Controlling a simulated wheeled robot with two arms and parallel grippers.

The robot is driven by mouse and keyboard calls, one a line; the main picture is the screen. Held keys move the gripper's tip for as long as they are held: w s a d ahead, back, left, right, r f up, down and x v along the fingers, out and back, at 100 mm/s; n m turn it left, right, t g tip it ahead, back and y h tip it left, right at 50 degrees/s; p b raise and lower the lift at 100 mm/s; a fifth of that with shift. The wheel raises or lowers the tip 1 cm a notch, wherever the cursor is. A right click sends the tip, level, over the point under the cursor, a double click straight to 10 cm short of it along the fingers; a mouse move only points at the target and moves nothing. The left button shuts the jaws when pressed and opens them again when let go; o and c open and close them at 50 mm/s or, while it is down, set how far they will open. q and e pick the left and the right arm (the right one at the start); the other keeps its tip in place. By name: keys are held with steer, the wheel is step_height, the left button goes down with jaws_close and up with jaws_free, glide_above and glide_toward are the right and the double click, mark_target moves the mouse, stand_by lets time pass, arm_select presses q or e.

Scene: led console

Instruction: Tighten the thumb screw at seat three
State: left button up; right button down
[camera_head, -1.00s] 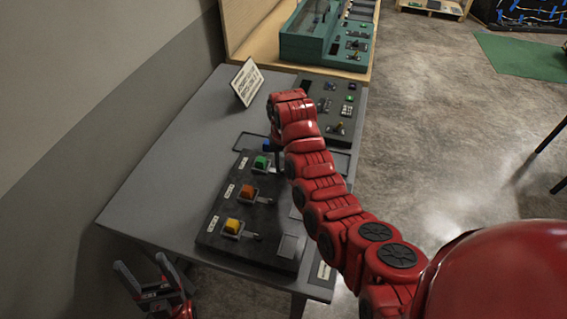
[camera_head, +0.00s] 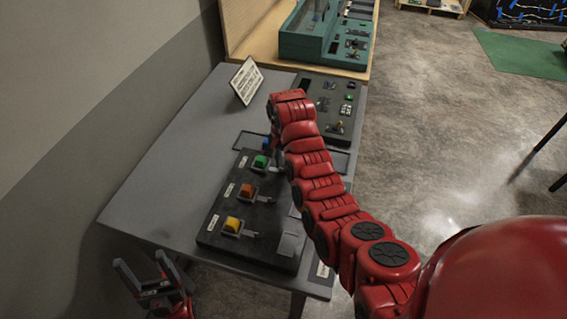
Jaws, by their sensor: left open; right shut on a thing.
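A dark console block (camera_head: 262,215) on the grey table carries a row of seats with a green block (camera_head: 261,161), an orange block (camera_head: 247,191) and a yellow block (camera_head: 232,225). Small dark screws or levers sit to the right of the orange and yellow blocks, such as the yellow one's (camera_head: 251,234). My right gripper (camera_head: 279,160) points down just right of the green block. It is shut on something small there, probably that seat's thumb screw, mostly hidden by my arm. Seat numbers are too small to read. My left gripper (camera_head: 146,284) is open and empty, off the table's front left corner.
A white sign (camera_head: 246,81) stands at the back, beside a second dark panel (camera_head: 325,105). The table's left part (camera_head: 165,160) is clear.

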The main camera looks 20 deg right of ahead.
steer(key=shift+w+r, duration=0.15)
steer(key=shift+r, duration=0.05)
steer(key=c, duration=1)
jaws_free()
steer(key=o, duration=0.4)
steer(key=shift+f, duration=0.1)
step_height(320, 180, up, 7)
steer(key=p, duration=0.5)
steer(key=shift+f, duration=0.2)
step_height(320, 180, up, 11)
glide_above(283, 168)
steer(key=shift+f, duration=0.1)
